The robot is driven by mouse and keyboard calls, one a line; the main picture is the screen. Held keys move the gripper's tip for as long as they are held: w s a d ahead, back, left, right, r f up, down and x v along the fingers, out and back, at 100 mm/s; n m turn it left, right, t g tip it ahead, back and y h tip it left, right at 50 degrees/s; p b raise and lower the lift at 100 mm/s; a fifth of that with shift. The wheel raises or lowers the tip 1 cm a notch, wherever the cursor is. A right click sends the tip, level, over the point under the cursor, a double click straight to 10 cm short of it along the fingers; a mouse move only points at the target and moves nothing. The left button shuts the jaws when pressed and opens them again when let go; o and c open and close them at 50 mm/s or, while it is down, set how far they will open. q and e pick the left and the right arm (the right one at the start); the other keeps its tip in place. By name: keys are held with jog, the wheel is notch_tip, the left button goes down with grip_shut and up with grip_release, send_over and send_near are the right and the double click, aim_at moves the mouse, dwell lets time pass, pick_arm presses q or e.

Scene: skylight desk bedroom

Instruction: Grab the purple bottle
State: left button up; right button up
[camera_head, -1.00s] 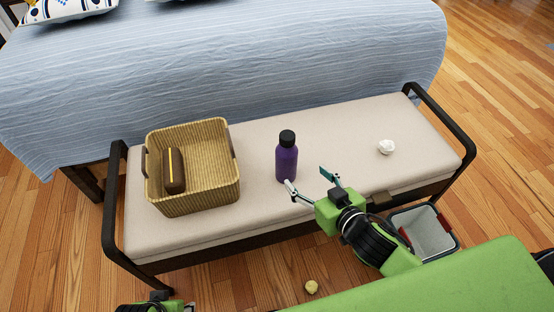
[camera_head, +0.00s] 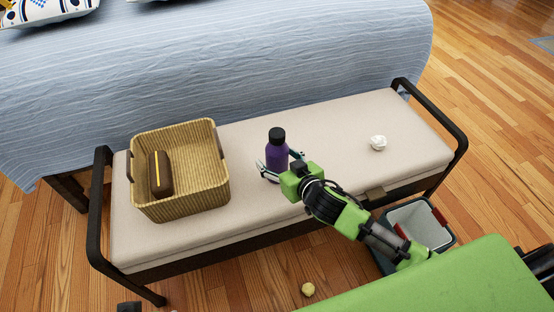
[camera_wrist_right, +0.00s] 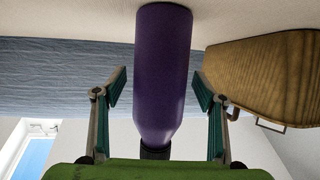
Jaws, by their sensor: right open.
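The purple bottle (camera_head: 277,155) with a black cap stands upright on the cream bench seat, right of the basket. My right gripper (camera_head: 281,164) is open at the bottle, one finger on each side of it. In the right wrist view the purple bottle (camera_wrist_right: 163,70) appears upside down, between the open fingers of my right gripper (camera_wrist_right: 161,90). Gaps show between the fingers and the bottle. Only a small dark piece, perhaps of my left arm, shows at the bottom left edge of the head view.
A wicker basket (camera_head: 205,188) holding a brown object (camera_head: 160,174) with a yellow stripe stands on the bench (camera_head: 330,145) at left. A crumpled white ball (camera_head: 378,143) lies at right. A bin (camera_head: 418,226) and a yellowish ball (camera_head: 308,289) are on the floor.

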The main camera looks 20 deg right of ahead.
jog(key=shift+w, duration=0.2)
jog(key=c, duration=1.4)
jog(key=shift+c, duration=0.2)
